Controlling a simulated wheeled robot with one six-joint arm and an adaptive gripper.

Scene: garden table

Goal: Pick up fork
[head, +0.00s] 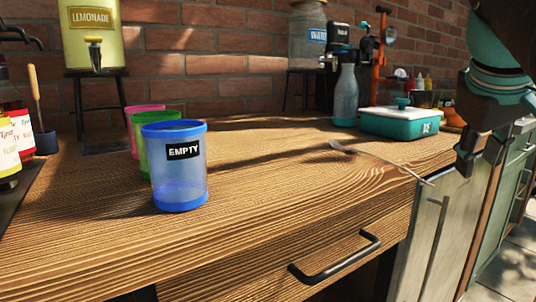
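The fork (384,159) is long and thin, with a metal head at its left end. It lies on the wooden counter, slanting from the back left toward the front right edge, where its handle end sits. My gripper (481,168) hangs at the right, pointing down, beyond the counter's front right edge. It is to the right of the fork's handle end and apart from it. Its dark fingers appear spread with nothing between them, though the view is partly side-on.
Blue (180,180), green (143,160) and pink cups stand left on the counter (270,215). Lemonade (92,40) and water (306,45) dispensers stand at the back. A drawer handle (335,262) juts out in front.

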